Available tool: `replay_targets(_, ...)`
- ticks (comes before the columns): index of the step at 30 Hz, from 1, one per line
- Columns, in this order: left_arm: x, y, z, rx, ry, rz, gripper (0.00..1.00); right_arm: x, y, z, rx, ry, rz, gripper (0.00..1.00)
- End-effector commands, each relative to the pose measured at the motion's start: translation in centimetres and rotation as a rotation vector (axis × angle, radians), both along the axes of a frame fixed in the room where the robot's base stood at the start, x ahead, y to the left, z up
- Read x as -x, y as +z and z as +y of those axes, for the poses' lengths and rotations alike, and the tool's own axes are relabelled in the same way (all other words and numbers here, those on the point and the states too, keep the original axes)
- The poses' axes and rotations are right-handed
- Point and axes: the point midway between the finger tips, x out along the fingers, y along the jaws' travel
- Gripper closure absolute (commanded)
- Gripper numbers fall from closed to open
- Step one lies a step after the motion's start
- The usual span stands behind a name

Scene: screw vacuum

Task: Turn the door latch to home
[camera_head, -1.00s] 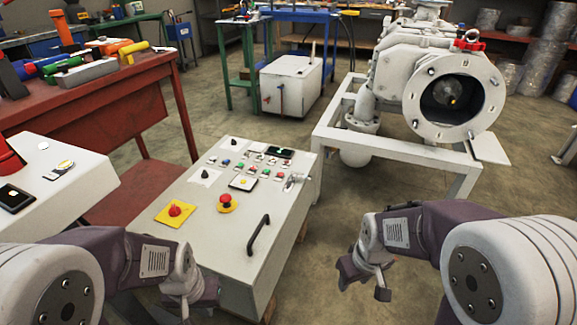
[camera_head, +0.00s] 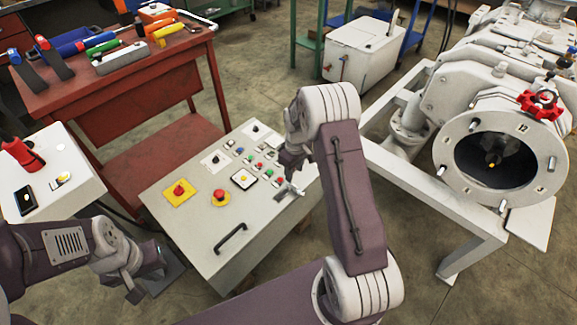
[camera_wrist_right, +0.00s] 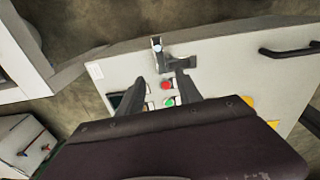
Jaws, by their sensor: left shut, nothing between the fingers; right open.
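The door latch (camera_head: 290,192), a small metal handle, sits near the right edge of the control cabinet's sloped top (camera_head: 205,238). In the right wrist view the latch (camera_wrist_right: 180,63) shows as a post with a short bar pointing right. My right gripper (camera_wrist_right: 161,80) is open above the panel, its two fingers pointing toward the latch. The right finger appears close to the bar; I cannot tell whether they touch. In the head view my right arm partly hides this gripper (camera_head: 291,165). My left gripper (camera_head: 147,282) is shut and empty, low at the left of the cabinet.
A black handle (camera_head: 230,239), an emergency button (camera_head: 220,196) and several coloured buttons are on the panel. A white frame with a large flanged machine (camera_head: 455,165) stands at the right. A red workbench (camera_head: 140,75) with tools is at the back left.

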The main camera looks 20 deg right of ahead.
Motion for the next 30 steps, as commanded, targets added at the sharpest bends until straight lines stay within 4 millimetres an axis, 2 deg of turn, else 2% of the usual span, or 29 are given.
replay_targets(1, 0.0, 2.1, 0.0, 0.0, 0.0, 0.0, 1.0, 0.5, 0.9, -0.4, -0.005, -0.012, 0.022, 0.58)
replay_targets(4, 0.0, 3.4, 0.0, 0.0, 0.0, 0.0, 1.0, 1.7, 0.7, -0.9, -0.013, -0.03, 0.059, 0.58)
replay_targets(8, 0.0, 4.1, 0.0, 0.0, 0.0, 0.0, 1.0, 2.2, 0.7, -1.3, -0.017, -0.043, 0.073, 0.58)
replay_targets(14, 0.0, 3.5, 0.0, 0.0, 0.0, 0.0, 1.0, 2.3, -0.1, -1.4, -0.017, -0.045, 0.073, 0.58)
replay_targets(24, 0.0, 1.1, 0.0, 0.0, 0.0, 0.0, 1.0, 2.3, -6.9, -1.3, -0.017, -0.044, 0.073, 0.58)
replay_targets(30, 0.0, 0.7, 0.0, 0.0, 0.0, 0.0, 1.0, 2.2, -8.4, -1.3, -0.017, -0.044, 0.072, 0.58)
